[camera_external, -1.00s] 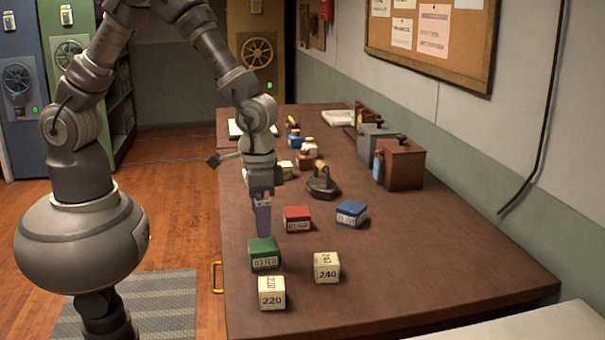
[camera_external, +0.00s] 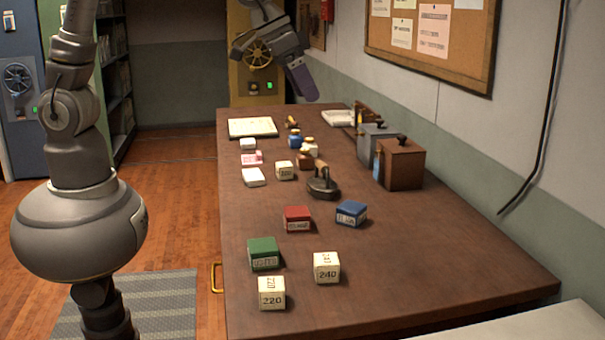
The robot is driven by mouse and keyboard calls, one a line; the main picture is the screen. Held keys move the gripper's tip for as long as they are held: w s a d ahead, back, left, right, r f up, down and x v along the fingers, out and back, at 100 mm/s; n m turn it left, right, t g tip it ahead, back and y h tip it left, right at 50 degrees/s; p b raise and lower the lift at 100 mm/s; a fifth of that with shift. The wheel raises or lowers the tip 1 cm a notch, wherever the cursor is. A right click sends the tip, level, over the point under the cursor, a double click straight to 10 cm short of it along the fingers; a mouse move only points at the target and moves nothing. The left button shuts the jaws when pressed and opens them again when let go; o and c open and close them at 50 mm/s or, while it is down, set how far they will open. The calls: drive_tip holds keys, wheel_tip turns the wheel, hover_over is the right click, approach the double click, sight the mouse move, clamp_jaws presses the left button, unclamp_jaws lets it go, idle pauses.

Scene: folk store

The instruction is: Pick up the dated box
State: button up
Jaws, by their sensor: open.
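A green box (camera_external: 264,252), a red box (camera_external: 298,218) and a blue box (camera_external: 350,213) sit on the table, each with a small pale label. The print on these labels is too small for me to read surely, so I cannot tell which is the dated box. Two white boxes nearer the front read 220 (camera_external: 271,294) and 240 (camera_external: 326,268). My gripper (camera_external: 304,86) is open and empty, raised above the far end of the table, well away from all these boxes. Its fingers point down and to the right.
A dark iron-like object (camera_external: 322,184) stands mid-table, with small bottles (camera_external: 296,141) and another white box (camera_external: 285,170) behind it. Brown (camera_external: 403,165) and grey (camera_external: 374,143) boxes line the wall side. The table's right front is clear.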

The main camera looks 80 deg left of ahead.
drive_tip(key=s+a+r+t+b, duration=0.1)
drive_tip(key=a+r+t, duration=0.1)
drive_tip(key=r, duration=0.7)
drive_tip(key=s+a+r+t+b, duration=0.2)
drive_tip(key=a+r, duration=0.3)
drive_tip(key=r, duration=0.3)
drive_tip(key=s+a+r+t+b, duration=0.1)
drive_tip(key=a+r+t+b, duration=0.1)
drive_tip(key=r, duration=0.7)
drive_tip(key=shift+s+a+r+t+y, duration=0.3)
drive_tip(key=shift+a+t, duration=0.45)
drive_tip(key=shift+t, duration=0.35)
drive_tip(key=s+r, duration=0.1)
drive_tip(key=r, duration=0.1)
drive_tip(key=s+a+r+t+b, duration=0.1)
drive_tip(key=s+r, duration=0.1)
drive_tip(key=r, duration=0.1)
drive_tip(key=s+a+r+t, duration=0.1)
drive_tip(key=s+r, duration=0.1)
drive_tip(key=shift+a+r+y, duration=0.25)
drive_tip(key=shift+y, duration=0.05)
drive_tip(key=shift+c, duration=0.6)
